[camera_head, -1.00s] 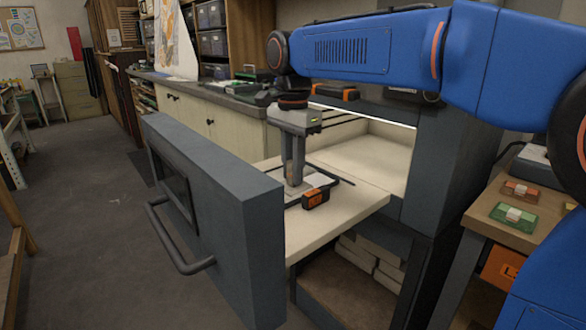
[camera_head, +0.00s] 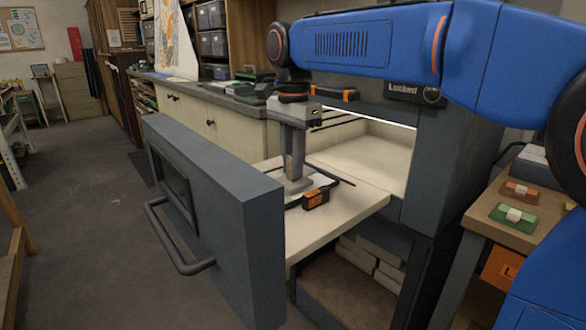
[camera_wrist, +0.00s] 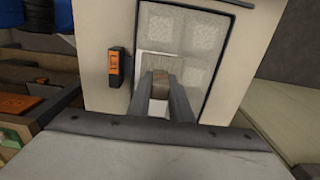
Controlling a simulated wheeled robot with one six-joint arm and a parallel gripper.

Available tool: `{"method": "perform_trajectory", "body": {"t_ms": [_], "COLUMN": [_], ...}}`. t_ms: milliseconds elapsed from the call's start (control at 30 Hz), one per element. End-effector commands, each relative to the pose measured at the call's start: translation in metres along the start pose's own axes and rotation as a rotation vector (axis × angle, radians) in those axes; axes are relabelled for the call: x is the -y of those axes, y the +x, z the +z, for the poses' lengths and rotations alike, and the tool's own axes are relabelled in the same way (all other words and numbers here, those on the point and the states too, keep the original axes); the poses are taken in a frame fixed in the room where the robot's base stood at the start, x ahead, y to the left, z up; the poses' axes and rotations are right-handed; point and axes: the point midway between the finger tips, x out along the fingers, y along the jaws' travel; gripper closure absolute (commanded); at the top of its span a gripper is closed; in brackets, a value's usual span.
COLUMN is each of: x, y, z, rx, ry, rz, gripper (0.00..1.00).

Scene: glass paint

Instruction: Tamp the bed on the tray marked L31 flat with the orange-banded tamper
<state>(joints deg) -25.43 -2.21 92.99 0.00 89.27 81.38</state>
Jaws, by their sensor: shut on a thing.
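My gripper (camera_wrist: 161,95) is shut on a brownish handle (camera_wrist: 161,80), apparently the tamper's; it also shows over the tray in the head view (camera_head: 294,172). No orange band can be made out. The tray (camera_wrist: 202,110) has a dark rim and lies on the cream shelf (camera_wrist: 101,28). Its pale bed (camera_wrist: 165,28) shows several textured squares. A smoother pale patch (camera_wrist: 148,60) lies around the handle; I cannot tell if it is the tamper's plate or whether it touches the bed.
The shelf extends from a grey kiln-like cabinet, with a thick grey door (camera_head: 225,220) and its handle (camera_head: 172,245) in front. A panel reads "Locked" (camera_head: 408,90). A wooden side table (camera_head: 482,212) at right holds red and green blocks. The floor at left is open.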

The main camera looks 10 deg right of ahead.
Motion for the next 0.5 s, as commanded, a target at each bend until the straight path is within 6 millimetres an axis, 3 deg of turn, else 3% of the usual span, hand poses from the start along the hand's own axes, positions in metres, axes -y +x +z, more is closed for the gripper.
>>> {"method": "perform_trajectory", "body": {"t_ms": [500], "x": [0.0], "y": [-0.0051], "z": [0.0038], "rx": [0.0], "ry": [-0.002], "rz": [-0.001], "gripper": [0.99]}}
